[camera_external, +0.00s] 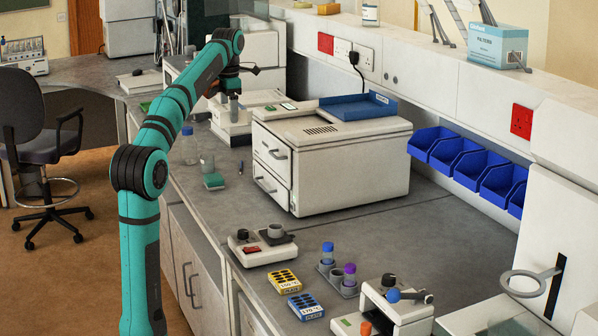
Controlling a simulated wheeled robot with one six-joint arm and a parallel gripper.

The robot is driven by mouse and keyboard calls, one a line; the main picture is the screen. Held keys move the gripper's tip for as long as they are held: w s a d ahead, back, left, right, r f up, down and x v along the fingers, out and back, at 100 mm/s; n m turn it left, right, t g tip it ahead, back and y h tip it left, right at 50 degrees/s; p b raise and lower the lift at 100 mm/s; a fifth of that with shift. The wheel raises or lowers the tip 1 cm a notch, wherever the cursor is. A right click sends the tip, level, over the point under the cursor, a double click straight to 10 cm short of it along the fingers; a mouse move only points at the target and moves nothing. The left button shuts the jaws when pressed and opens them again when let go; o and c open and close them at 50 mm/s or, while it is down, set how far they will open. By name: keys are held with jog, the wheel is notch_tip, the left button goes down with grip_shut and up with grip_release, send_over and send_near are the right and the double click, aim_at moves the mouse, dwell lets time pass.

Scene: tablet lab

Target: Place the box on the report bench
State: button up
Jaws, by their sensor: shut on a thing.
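My gripper (233,97) is at the far end of my teal arm, above a white instrument (240,118) on the long grey bench (370,243). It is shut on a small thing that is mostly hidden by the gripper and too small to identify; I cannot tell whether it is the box. A yellow-topped labelled box (283,281) and a blue-topped labelled box (305,306) lie on the near part of the bench, far from my gripper. No bench is visibly marked as the report bench; a second grey bench (85,73) stands at the back left.
A large white machine (345,165) with a blue tray (357,106) on top stands right of my gripper. A capped bottle (189,150) and a green-based item (213,181) stand nearer. Blue bins (470,167) hang on the right. A chair (40,130) stands on the floor at left.

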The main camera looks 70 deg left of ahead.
jog(key=w+d+m, duration=0.1)
jog(key=w+d, duration=0.3)
jog(key=w, duration=0.2)
jog(key=w+d+m, duration=0.2)
jog(key=w+d, duration=0.2)
jog(key=w, duration=0.3)
jog(key=w+d+m, duration=0.1)
jog(key=w+d, duration=0.3)
jog(key=w, duration=0.3)
jog(key=shift+d+r, duration=0.15)
jog(key=shift+d, duration=0.05)
jog(key=w+d+f+m, duration=0.1)
jog(key=w+d+m, duration=0.1)
jog(key=w+d, duration=0.7)
jog(key=w+d+f+m, duration=0.1)
jog(key=w+d+m, duration=0.35)
jog(key=d, duration=0.85)
jog(key=shift+n, duration=0.85)
jog(key=f, duration=0.9)
jog(key=w+f, duration=0.1)
jog(key=f, duration=1.6)
jog(key=shift+w+a+f, duration=0.15)
jog(key=shift+f, duration=0.25)
jog(key=o, duration=0.9)
jog(key=shift+f, duration=0.15)
jog(key=shift+o, duration=0.5)
